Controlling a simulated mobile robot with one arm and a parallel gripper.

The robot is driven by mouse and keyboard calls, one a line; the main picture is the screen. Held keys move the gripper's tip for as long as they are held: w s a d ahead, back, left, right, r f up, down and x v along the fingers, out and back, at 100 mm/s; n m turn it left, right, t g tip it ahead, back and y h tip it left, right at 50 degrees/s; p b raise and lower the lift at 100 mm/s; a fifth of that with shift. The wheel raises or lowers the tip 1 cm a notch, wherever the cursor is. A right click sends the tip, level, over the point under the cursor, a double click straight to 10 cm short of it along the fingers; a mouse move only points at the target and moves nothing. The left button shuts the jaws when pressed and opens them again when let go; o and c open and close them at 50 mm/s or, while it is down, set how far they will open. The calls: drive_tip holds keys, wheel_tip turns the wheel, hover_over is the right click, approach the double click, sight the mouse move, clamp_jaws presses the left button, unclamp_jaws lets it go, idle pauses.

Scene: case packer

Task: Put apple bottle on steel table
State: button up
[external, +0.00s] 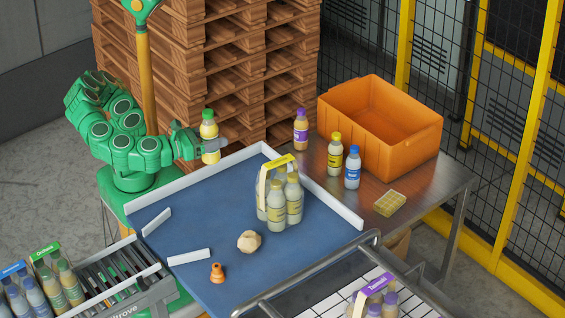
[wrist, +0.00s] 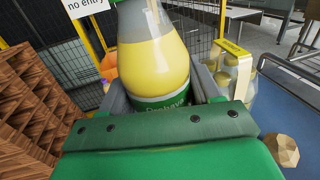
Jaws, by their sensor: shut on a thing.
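The bottle with a green cap and green label (external: 209,131) holds yellow liquid and is upright in my gripper (external: 211,146). In the wrist view the bottle (wrist: 155,60) fills the space between the two grey fingers, with its top cut off by the frame. My gripper is shut on it, above the far left edge of the blue table. The steel table (external: 418,178) stands to the right, beyond the white rail. On it are a purple-capped bottle (external: 300,130), a yellow-capped bottle (external: 334,157) and a blue-capped bottle (external: 352,168).
An orange crate (external: 400,144) and a small yellow block (external: 389,203) occupy the steel table. A multipack with a yellow carrier (external: 278,200), a beige lump (external: 249,241) and an orange piece (external: 217,273) sit on the blue table (external: 210,220). Wooden pallets (external: 230,70) are stacked behind.

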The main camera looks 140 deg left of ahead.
drive_tip(key=w+a+r+t, duration=0.1)
drive_tip(key=a+r, duration=0.2)
drive_tip(key=a, duration=0.5)
drive_tip(key=w+a+r+m, duration=0.1)
drive_tip(key=w+a+r, duration=0.15)
drive_tip(key=a, duration=0.65)
drive_tip(key=w+a+r+t, duration=0.1)
drive_tip(key=a+r, duration=0.3)
drive_tip(key=a, duration=0.4)
drive_tip(key=n+g, duration=0.1)
drive_tip(key=g, duration=0.1)
hover_over(326, 155)
drive_tip(key=shift+f, duration=5)
drive_tip(key=shift+w+f, duration=0.1)
drive_tip(key=shift+f, duration=17.1)
drive_tip(key=shift+f, duration=0.15)
